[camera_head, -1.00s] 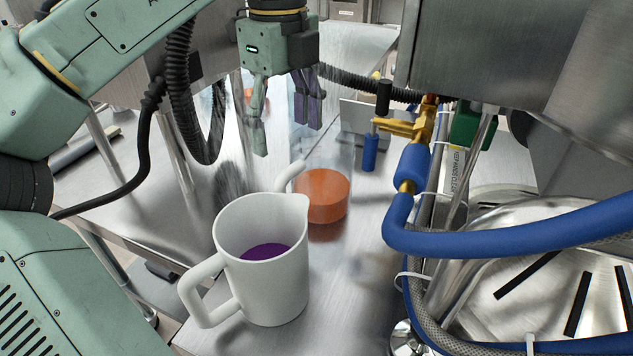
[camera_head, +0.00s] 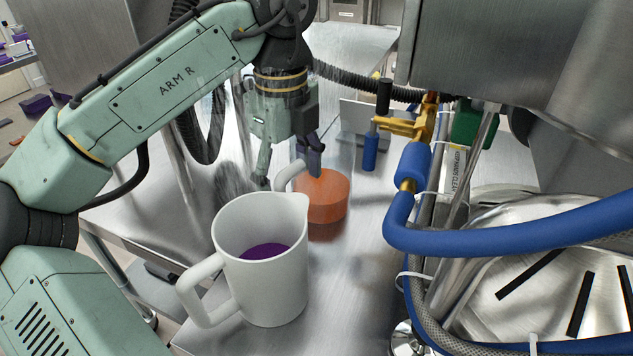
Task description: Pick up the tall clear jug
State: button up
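The tall clear jug (camera_head: 340,160) stands on the metal table behind the white pitcher. It holds orange contents (camera_head: 327,197) at its bottom, and its transparent walls are hard to make out. A pale curved handle (camera_head: 285,177) shows at its left side, partly hidden by the pitcher. My gripper (camera_head: 288,175) points down with its fingers apart. The handle appears between the fingertips in this view; I cannot tell the exact depth or whether they touch. The white pitcher (camera_head: 285,285) with purple contents stands in front.
A blue hose (camera_head: 480,242) and a yellow valve (camera_head: 405,127) lie to the right of the jug, below a large metal housing (camera_head: 500,50). A shiny metal bowl-like part (camera_head: 560,285) is at lower right. The table (camera_head: 345,310) is bare right of the pitcher.

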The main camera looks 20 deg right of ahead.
grip_shut()
dwell(0.8)
